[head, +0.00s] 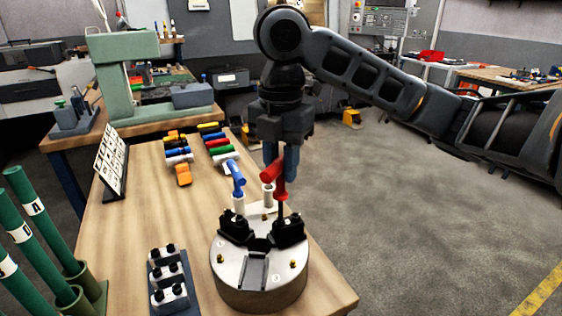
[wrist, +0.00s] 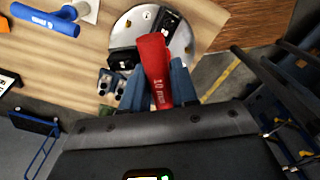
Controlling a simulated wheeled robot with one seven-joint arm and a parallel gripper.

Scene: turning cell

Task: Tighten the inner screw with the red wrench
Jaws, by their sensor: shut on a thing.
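The red wrench (head: 275,173) is held in my gripper (head: 282,163), whose blue fingers are shut on its handle. The red wrench also shows between the fingers (wrist: 158,85) in the wrist view, its handle (wrist: 154,55) pointing up the picture. In the head view its dark shaft runs down to the right black jaw (head: 288,232) of the round metal chuck (head: 260,291). The shaft tip seems to meet the jaw's top, but I cannot tell if it is seated. The inner screw is hidden or too small to make out.
A blue wrench (head: 236,174) stands in a white holder behind the chuck, beside an empty white post (head: 267,196). The left black jaw (head: 234,227) is close by. A block with black screws (head: 168,281) lies left. Colored handles (head: 216,145) lie farther back.

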